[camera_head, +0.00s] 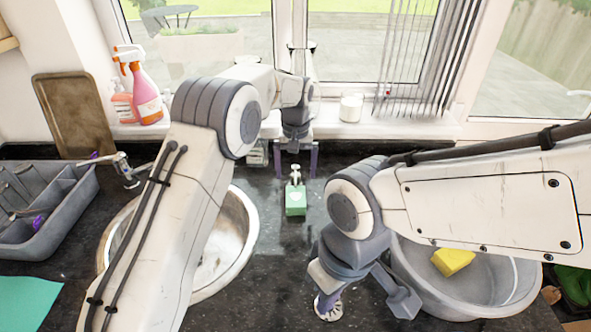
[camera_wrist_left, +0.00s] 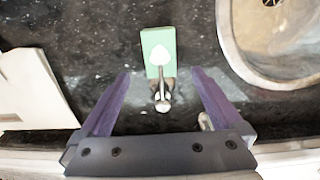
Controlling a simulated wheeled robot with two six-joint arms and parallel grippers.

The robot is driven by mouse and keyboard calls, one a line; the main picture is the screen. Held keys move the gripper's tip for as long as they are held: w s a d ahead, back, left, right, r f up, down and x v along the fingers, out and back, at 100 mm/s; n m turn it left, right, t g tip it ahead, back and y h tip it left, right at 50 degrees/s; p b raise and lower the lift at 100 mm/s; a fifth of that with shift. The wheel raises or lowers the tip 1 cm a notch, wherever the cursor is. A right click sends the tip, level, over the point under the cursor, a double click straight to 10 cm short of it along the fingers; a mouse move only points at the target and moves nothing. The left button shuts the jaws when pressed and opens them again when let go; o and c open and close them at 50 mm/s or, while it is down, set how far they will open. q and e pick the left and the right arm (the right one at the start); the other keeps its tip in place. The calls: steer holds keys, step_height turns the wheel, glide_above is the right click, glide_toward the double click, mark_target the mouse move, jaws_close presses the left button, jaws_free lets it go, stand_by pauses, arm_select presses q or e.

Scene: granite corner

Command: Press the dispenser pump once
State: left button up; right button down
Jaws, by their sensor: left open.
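The dispenser, a green box (camera_head: 296,202) with a white leaf-like mark and a pale pump on top, stands on the dark counter between the two basins. My left gripper (camera_head: 296,160) is open just behind it, near the window sill, with purple fingers spread and empty. In the left wrist view the green dispenser (camera_wrist_left: 158,45) and its pump head (camera_wrist_left: 162,105) show in the gap between the fingers (camera_wrist_left: 160,78). I cannot tell the height of the fingers above the pump. My right gripper (camera_head: 366,292) is open and empty in front, left of the grey tub.
A round sink (camera_head: 243,250) lies left, partly behind my left arm. A grey tub (camera_head: 450,297) with a yellow sponge (camera_head: 453,261) is at right. A dish rack (camera_head: 45,212) is far left; spray bottles (camera_head: 146,93) and a white candle-like jar (camera_head: 351,108) stand on the sill.

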mark_target(296, 196)
arm_select(q)
step_height(296, 196, down, 10)
steer(key=p, duration=0.2)
steer(key=shift+f+p, duration=0.25)
steer(key=shift+p, duration=0.05)
arm_select(e)
step_height(296, 196, up, 3)
steer(key=shift+f, duration=0.2)
